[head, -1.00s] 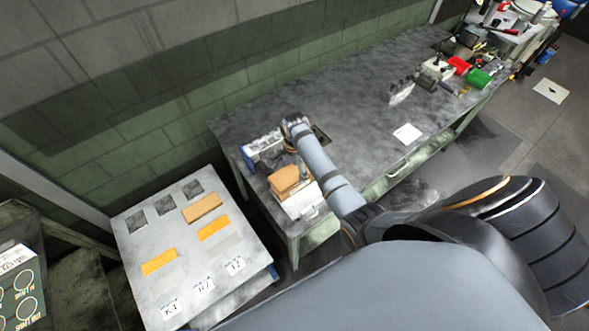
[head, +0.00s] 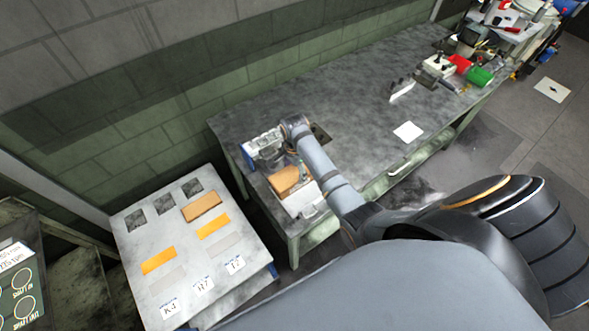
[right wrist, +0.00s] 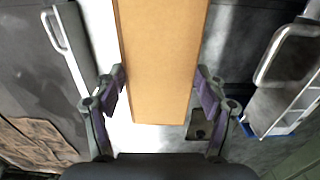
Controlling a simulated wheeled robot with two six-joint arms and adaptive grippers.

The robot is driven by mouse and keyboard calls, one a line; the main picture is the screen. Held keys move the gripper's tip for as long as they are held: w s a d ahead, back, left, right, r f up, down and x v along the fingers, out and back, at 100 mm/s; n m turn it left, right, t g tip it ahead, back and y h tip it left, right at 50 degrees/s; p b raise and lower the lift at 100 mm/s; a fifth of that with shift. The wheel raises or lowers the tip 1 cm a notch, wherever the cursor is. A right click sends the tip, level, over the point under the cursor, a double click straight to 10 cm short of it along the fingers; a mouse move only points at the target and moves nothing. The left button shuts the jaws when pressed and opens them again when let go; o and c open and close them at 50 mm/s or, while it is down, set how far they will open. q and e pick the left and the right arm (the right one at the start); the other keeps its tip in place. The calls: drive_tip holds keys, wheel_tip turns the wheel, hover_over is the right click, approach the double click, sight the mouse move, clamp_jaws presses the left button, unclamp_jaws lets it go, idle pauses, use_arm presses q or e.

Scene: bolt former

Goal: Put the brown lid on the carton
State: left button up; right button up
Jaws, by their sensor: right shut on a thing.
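The brown lid (right wrist: 162,60) is a flat brown piece between the two fingers of my right gripper (right wrist: 160,88) in the right wrist view. The fingers are shut on its long sides. In the head view the brown piece (head: 284,181) is at the near left corner of the workbench, just below my right wrist. A pale box-like thing (head: 301,202), perhaps the carton, shows under and beside it; whether they touch is hard to tell. The fingers are hardly visible in the head view. My left gripper is not in view.
A blue-and-white rack (head: 264,144) stands close behind the brown piece on the workbench (head: 350,110). A lower table (head: 135,240) at left holds another brown block (head: 202,207) and orange marked areas. Tools and red and green bins fill the bench's far end.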

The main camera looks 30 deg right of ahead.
drive_tip(key=shift+f, duration=0.35)
drive_tip(key=o, duration=0.9)
wheel_tip(320, 180, up, 12)
idle(0.8)
